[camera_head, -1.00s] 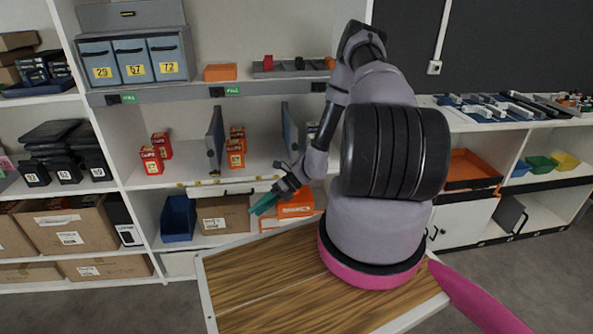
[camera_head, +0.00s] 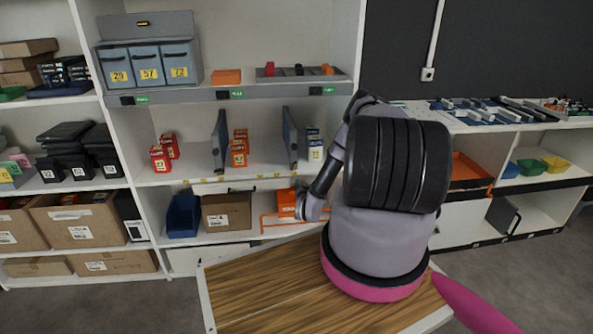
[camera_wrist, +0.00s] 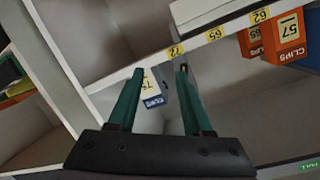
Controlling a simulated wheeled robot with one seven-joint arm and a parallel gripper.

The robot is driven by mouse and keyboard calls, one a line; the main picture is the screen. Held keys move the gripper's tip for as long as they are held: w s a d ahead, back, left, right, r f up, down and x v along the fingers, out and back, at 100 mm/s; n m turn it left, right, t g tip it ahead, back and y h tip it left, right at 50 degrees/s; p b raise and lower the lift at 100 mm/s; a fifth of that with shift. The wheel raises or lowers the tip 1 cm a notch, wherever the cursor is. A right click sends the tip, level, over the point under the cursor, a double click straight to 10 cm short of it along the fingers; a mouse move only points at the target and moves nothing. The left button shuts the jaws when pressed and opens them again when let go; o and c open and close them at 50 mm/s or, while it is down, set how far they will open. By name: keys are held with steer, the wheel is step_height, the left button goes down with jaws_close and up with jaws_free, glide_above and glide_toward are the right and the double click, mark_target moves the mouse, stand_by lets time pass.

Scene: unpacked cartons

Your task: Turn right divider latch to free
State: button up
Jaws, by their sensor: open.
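The right divider (camera_head: 290,138) is a grey-blue upright panel on the middle shelf, between red-orange boxes and blue-white boxes. I cannot clearly make out its latch in the head view. In the wrist view, my gripper (camera_wrist: 158,72) has two green fingers, spread apart with nothing held between them. A small dark and yellow part (camera_wrist: 184,70) shows at the right fingertip; I cannot tell whether it is the latch or whether the finger touches it. A blue-white box (camera_wrist: 152,88) shows between the fingers, beyond them. In the head view, my arm hides the fingers.
The left divider (camera_head: 219,141) stands farther left on the shelf. The shelf edge (camera_wrist: 196,42) carries yellow number labels. An orange clips box (camera_wrist: 287,45) is at the wrist view's upper right. An orange frame (camera_head: 272,222) sits below the shelf, near my arm.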

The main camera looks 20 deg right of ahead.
mark_target(296, 165)
steer(key=w+r+t, duration=0.1)
steer(key=w, duration=0.2)
steer(key=w+d+r+n+t, duration=0.1)
steer(key=w, duration=0.3)
steer(key=w+r+n+t, duration=0.1)
steer(key=w+r, duration=0.1)
steer(key=w, duration=0.1)
steer(key=shift+w+d, duration=0.15)
steer(key=shift+d, duration=0.05)
